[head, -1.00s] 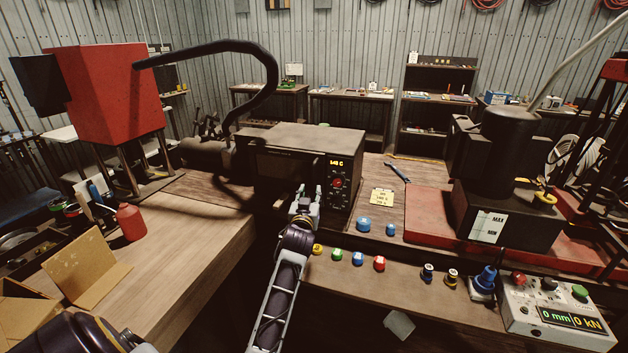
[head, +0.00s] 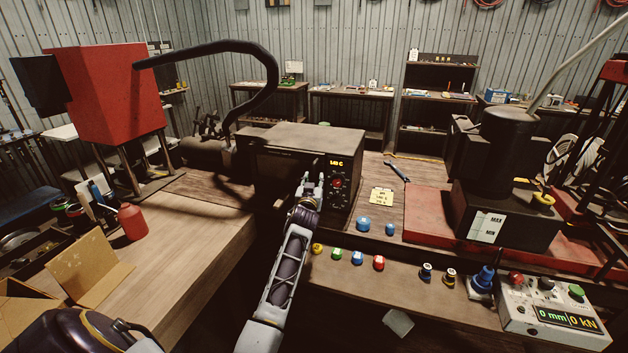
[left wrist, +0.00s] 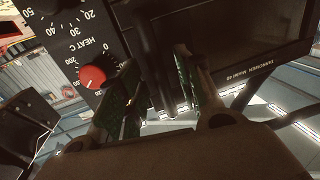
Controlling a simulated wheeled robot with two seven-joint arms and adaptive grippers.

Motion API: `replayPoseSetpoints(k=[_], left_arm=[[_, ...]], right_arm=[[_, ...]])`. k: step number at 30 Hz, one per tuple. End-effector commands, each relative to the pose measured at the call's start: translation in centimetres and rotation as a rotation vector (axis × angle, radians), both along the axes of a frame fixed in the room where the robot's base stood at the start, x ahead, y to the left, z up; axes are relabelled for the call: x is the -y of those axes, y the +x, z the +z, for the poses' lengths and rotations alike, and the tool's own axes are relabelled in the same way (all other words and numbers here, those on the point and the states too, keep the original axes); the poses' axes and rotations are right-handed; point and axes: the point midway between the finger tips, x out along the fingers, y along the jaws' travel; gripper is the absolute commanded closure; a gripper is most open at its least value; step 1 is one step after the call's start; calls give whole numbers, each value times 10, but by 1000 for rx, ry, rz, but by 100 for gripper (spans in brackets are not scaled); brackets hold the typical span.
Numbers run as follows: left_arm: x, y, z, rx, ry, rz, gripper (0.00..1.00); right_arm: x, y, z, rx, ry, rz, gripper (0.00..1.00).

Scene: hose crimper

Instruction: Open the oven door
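The oven (head: 300,137) is a dark box on the bench, with a lit "140 C" display and a red knob (head: 337,182). Its door (left wrist: 245,45), with a dark window, looks closed in the left wrist view. A dark bar-like handle (left wrist: 160,55) runs along the door's edge beside the heat panel. My left gripper (head: 312,188) is at the oven front, just left of the knob. In the left wrist view its green-padded fingers (left wrist: 158,88) are apart, one on each side of the handle; I cannot tell whether they touch it. My right gripper is out of view.
A control box (head: 560,312) and buttons line the front ledge.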

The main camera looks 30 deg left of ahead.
Motion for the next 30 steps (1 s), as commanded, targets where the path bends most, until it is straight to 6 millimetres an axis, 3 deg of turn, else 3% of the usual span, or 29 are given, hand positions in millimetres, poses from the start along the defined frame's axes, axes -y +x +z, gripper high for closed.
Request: replayPoseSetpoints(k=[7, 19, 27, 30], left_arm=[[-6, 12, 1, 0, -1, 0, 65], [-7, 14, 0, 0, -1, 0, 65], [-6, 14, 0, 0, -1, 0, 99], [-6, 14, 0, 0, -1, 0, 100]], right_arm=[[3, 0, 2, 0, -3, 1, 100], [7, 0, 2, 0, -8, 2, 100], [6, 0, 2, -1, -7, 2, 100], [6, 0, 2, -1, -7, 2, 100]])
